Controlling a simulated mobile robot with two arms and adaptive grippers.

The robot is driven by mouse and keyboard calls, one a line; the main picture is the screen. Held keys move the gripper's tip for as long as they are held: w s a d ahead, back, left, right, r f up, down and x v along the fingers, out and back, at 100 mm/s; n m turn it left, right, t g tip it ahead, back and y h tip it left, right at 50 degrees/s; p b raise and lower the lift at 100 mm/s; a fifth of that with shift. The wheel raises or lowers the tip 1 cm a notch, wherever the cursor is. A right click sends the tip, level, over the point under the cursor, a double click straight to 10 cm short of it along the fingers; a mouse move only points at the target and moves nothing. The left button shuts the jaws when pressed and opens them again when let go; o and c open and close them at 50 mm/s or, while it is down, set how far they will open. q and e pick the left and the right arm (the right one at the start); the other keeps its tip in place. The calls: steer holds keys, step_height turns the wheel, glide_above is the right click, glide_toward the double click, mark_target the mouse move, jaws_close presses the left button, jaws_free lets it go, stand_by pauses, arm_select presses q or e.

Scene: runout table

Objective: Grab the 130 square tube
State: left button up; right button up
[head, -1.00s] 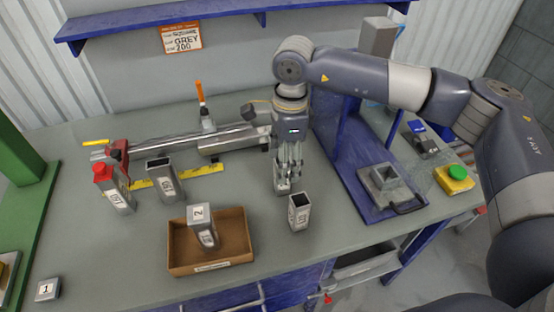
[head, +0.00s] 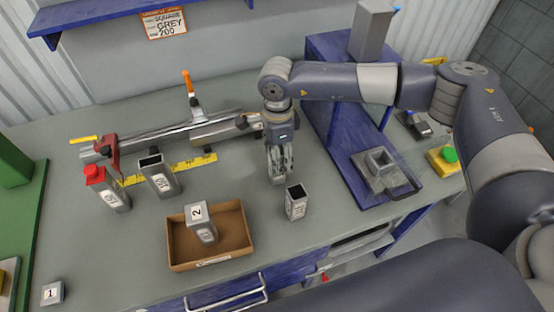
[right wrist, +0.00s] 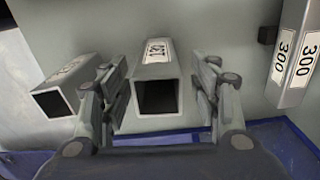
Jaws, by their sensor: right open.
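My right gripper (head: 279,178) points down over the table, open. In the right wrist view its fingers (right wrist: 158,103) stand on either side of a grey square tube (right wrist: 158,90), with visible gaps. Its label seems to read 130, but the digits are slanted and not fully clear. A second grey tube (right wrist: 68,88) is just left of the fingers, its label too blurred to read. In the head view an open-topped labelled tube (head: 296,202) stands just in front and right of the fingertips. I cannot tell which wrist-view tube it is. My left gripper is not in view.
A long bar marked 300 (right wrist: 296,58) is at the right of the wrist view. A cardboard box (head: 236,244) holds a tube marked 2 (head: 201,222). A blue stand (head: 352,165) is right.

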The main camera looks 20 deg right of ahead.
mark_target(282, 179)
steer(key=shift+s+f+p, duration=0.1)
steer(key=shift+f+p, duration=0.2)
steer(key=shift+f, duration=1)
steer(key=shift+c, duration=1)
steer(key=c, duration=1)
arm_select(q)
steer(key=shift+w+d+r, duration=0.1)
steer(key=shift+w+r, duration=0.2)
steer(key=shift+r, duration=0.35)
arm_select(e)
steer(key=shift+c, duration=0.2)
